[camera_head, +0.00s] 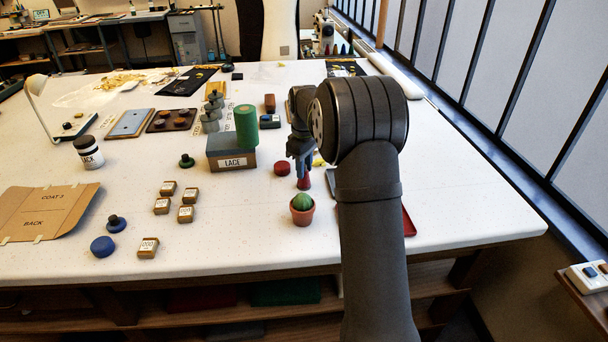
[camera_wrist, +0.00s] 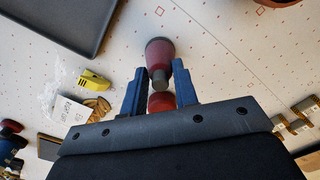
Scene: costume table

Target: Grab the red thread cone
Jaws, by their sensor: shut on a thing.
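The red thread cone (camera_head: 304,182) stands under my gripper (camera_head: 302,170) in the head view, just behind a potted cactus. In the wrist view the red cone (camera_wrist: 160,50) has a dark grey tip pointing toward my gripper (camera_wrist: 158,72). A second red, round piece (camera_wrist: 161,101) shows between the fingers nearer the palm, apparently the red disc (camera_head: 282,168) left of the cone.
The cactus pot (camera_head: 302,215) stands close in front of the cone. A box marked LACE (camera_head: 233,160) with a green cylinder (camera_head: 246,127) is to the left. A dark tray (camera_wrist: 65,30) and a yellow item (camera_wrist: 94,79) lie nearby.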

